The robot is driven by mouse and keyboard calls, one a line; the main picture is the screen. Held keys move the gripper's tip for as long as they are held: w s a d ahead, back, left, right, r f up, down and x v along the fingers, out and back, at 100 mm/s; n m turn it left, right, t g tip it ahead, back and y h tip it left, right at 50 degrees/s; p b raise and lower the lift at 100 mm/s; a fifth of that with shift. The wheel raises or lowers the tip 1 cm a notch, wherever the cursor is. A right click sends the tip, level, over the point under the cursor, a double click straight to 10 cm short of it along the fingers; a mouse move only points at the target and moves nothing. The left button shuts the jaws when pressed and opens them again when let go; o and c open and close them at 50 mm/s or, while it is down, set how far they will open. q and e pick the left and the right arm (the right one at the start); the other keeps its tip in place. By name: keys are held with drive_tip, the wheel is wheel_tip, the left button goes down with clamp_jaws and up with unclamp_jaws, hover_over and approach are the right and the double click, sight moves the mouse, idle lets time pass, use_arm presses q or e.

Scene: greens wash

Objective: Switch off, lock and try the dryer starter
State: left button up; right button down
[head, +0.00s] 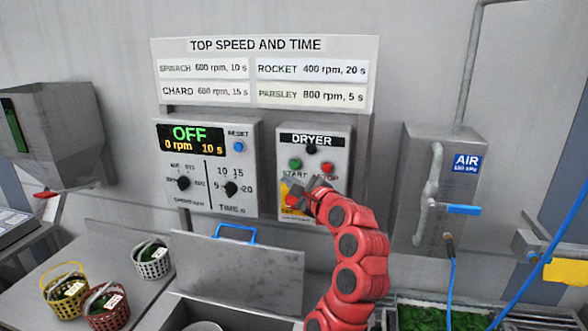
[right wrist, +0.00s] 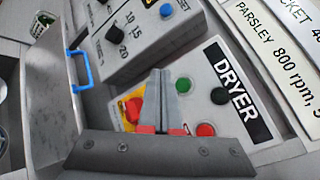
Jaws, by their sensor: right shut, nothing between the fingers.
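The dryer starter (head: 341,150) is a grey wall box marked DRYER. It has a green START button (head: 295,164), a red STOP button (head: 327,168) and a black round fitting (head: 311,149). At its lower left is a yellow plate (head: 286,199) with a red switch knob, which shows in the right wrist view (right wrist: 133,109). My right gripper (head: 291,186) is shut and empty in front of the box, its fingers beside the knob and partly covering the plate. I cannot tell if they touch it. No lock is distinguishable. My left gripper is out of view.
A control panel (head: 204,205) reading OFF, 0 rpm, 10 s is left of the starter. Below is a steel lid (head: 240,270) with a blue handle (head: 236,233). An air box (head: 420,180) with a blue lever is right. Several baskets (head: 152,262) stand lower left.

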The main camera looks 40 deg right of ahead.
sight(294, 164)
drive_tip(key=shift+w+d+p, duration=0.3)
drive_tip(key=shift+w+d, duration=1.4)
drive_tip(key=shift+d, duration=0.25)
idle(0.6)
drive_tip(key=shift+w+d+p, duration=0.3)
drive_tip(key=shift+d+p, duration=0.05)
drive_tip(key=shift+p, duration=0.1)
